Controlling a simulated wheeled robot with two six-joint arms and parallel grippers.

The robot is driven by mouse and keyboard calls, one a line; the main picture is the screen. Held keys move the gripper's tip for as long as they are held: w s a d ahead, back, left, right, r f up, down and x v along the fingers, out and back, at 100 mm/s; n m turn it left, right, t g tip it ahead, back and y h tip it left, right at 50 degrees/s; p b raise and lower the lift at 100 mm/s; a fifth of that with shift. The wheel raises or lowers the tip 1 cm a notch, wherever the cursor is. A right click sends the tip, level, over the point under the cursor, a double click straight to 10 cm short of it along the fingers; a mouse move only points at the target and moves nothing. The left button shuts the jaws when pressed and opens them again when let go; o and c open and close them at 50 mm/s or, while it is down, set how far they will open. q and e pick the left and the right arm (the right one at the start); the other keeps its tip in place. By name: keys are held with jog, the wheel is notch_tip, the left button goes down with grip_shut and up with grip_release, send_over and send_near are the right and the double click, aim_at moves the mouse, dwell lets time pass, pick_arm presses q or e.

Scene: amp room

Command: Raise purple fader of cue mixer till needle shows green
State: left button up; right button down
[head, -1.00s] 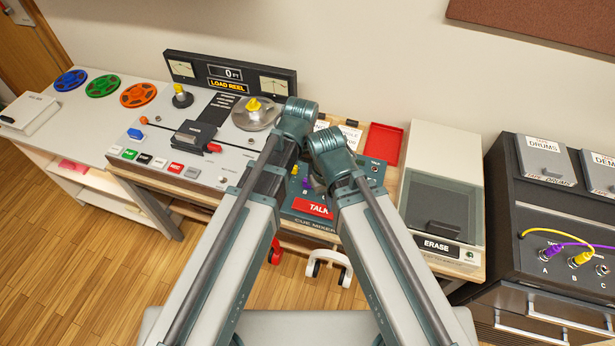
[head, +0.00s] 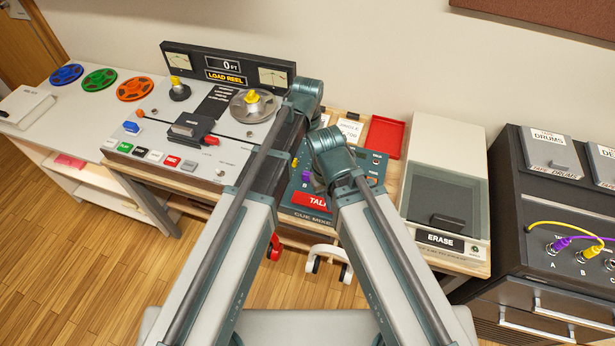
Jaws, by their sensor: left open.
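The cue mixer (head: 316,214) is a dark teal panel on the wooden desk, largely covered by my two arms. Its purple fader cap (head: 306,176) shows in the gap between the arms, with a yellow cap (head: 295,161) above and left of it. A red TALK button (head: 311,201) is at its front. I cannot make out a needle on the mixer. My left gripper (head: 279,166) is a dark shape beside the mixer's left side, mostly hidden by its own arm; it is open, apart from the purple cap as far as I can tell. My right gripper is hidden.
A tape machine (head: 232,158) with buttons and two meters stands left of the mixer. A red tray (head: 384,138) and an ERASE box (head: 438,240) are to the right. A dark patch cabinet (head: 530,225) stands farther right. Coloured reels lie at far left.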

aim_at(308, 173)
pick_arm(q)
notch_tip(308, 173, down, 9)
jog(key=b, duration=0.8)
jog(key=shift+f, duration=0.2)
grip_shut()
dwell(0.9)
